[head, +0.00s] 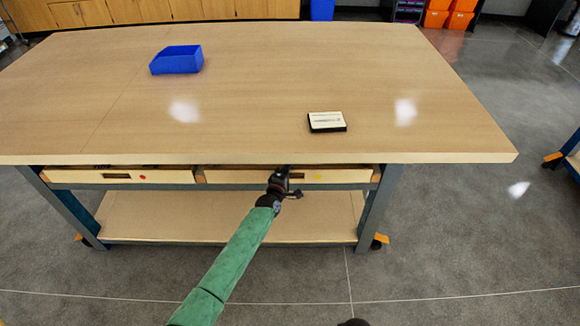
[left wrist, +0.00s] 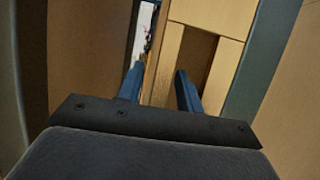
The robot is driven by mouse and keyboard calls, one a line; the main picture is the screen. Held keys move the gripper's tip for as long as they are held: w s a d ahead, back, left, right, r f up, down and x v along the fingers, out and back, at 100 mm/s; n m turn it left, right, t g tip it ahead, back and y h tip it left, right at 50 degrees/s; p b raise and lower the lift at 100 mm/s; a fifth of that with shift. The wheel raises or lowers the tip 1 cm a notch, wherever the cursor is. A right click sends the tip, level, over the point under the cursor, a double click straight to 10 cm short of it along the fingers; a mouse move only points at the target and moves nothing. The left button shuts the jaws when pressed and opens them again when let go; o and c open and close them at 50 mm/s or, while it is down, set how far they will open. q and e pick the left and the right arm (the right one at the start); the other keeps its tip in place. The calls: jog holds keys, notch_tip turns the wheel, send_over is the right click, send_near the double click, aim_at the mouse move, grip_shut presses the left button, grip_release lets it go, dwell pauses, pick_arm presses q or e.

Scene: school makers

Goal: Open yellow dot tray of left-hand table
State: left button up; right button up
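The yellow dot tray (head: 345,176) is the right-hand drawer under the table top, with a yellow dot on its pale wooden front. A narrow gap shows above and behind its front. My left gripper (head: 285,180) is at this front, left of the yellow dot, below the table edge. In the left wrist view, the left gripper (left wrist: 160,85) has its two blue fingers apart, one on each side of the drawer's front panel (left wrist: 165,65). The handle recess (left wrist: 198,65) is near the right finger. Whether the fingers touch the wood is unclear. My right gripper cannot be made out.
A red dot tray (head: 115,177) is beside it on the left. On the table top (head: 250,90) are a blue bin (head: 177,60) and a small dark-edged box (head: 326,122). The table's legs and lower shelf (head: 230,216) are below. The floor in front is clear.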

pick_arm(q)
jog(key=shift+w+d, duration=0.2)
jog(key=shift+w, duration=0.1)
pick_arm(e)
jog(key=shift+s+f, duration=0.1)
jog(key=shift+f, duration=0.25)
pick_arm(q)
grip_shut()
jog(key=shift+s, duration=0.1)
pick_arm(e)
jog(key=shift+r, duration=0.1)
